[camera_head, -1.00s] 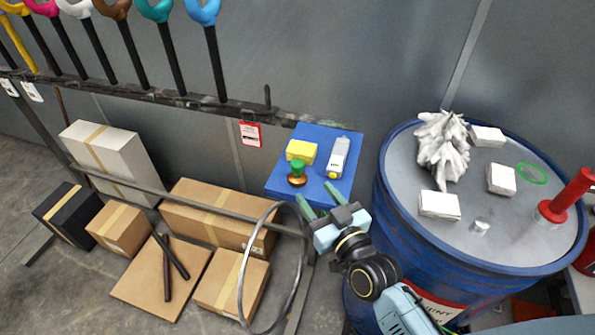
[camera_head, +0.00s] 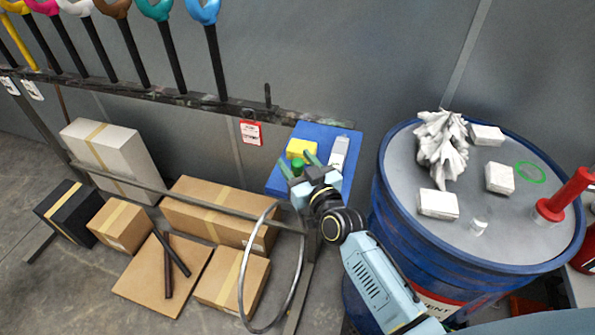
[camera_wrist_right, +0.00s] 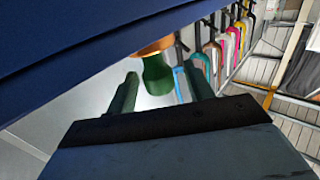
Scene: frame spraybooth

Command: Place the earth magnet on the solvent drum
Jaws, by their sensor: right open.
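The earth magnet, which I take to be the piece with a green knob (camera_head: 298,163) and copper-coloured base, stands on the blue shelf (camera_head: 279,182). My right gripper (camera_head: 297,166) is open, its green fingers spread on either side of the knob in the head view. The right wrist view shows the green knob (camera_wrist_right: 156,76) between the fingertips, with the copper base beyond them. I cannot tell whether the fingers touch it. The blue solvent drum (camera_head: 405,150) stands to the right with a grey top. My left gripper is not in view.
The shelf also holds a yellow block (camera_head: 301,147) and a grey-white device (camera_head: 339,152). The drum top carries a crumpled white mass (camera_head: 440,145), several white blocks, a small clear cup (camera_head: 478,227), a red-handled piece (camera_head: 565,195) and a green ring (camera_head: 531,172) on clear surface.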

